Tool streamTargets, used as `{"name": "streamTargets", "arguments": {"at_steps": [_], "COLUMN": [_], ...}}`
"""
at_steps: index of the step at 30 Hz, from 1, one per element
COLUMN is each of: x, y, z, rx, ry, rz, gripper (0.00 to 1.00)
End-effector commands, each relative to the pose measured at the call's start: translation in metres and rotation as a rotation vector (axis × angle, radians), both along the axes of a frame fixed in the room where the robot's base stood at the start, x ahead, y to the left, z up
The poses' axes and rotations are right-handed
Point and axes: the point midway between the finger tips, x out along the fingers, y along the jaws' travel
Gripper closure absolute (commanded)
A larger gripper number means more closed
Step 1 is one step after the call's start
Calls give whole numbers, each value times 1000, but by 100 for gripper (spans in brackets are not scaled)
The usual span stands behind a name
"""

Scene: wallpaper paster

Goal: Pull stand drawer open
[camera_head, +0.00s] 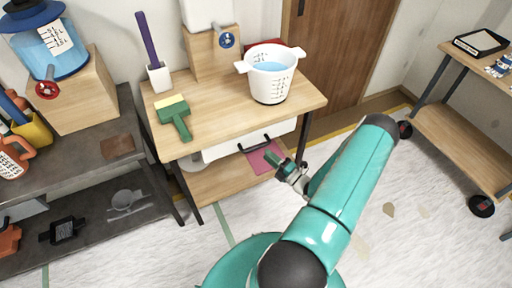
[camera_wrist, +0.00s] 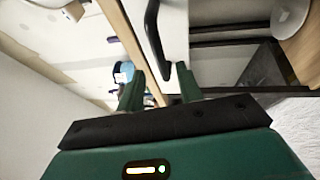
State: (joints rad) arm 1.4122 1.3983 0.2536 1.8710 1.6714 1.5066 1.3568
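The stand (camera_head: 215,105) has a light wooden top. Its white drawer (camera_head: 223,148) sits just under the top, with a black bar handle (camera_head: 254,146). The drawer looks shut. My gripper (camera_head: 272,158) is in front of the drawer, close to the right end of the handle. In the wrist view my gripper (camera_wrist: 160,75) has its two green fingers apart with nothing held. The handle (camera_wrist: 152,30) runs down the white drawer front (camera_wrist: 175,30) towards the gap between the fingertips. Whether it reaches between them is unclear.
A white bucket (camera_head: 271,82), a green brush (camera_head: 175,120) and a holder (camera_head: 159,77) stand on the stand's top. A pink sheet (camera_head: 264,158) lies on its lower shelf. A dark shelf (camera_head: 95,160) is at left, a wheeled table (camera_head: 462,125) at right. Floor between is mostly clear.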

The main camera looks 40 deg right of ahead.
Motion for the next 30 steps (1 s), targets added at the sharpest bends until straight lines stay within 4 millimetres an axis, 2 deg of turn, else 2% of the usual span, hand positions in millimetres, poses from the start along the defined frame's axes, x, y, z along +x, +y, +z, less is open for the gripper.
{"name": "streamTargets", "arguments": {"at_steps": [3,9,14,21,22,27,30], "x": [25,57,68,69,69,69,69], "y": [4,9,11,11,11,11,11], "z": [4,9,11,11,11,11,11], "rx": [-1,-2,-2,-1,-2,-1,-1], "ry": [-2,-1,1,1,1,1,1], "rz": [4,5,4,3,3,3,3], "gripper": [64,64,64,64,66,100,100]}}
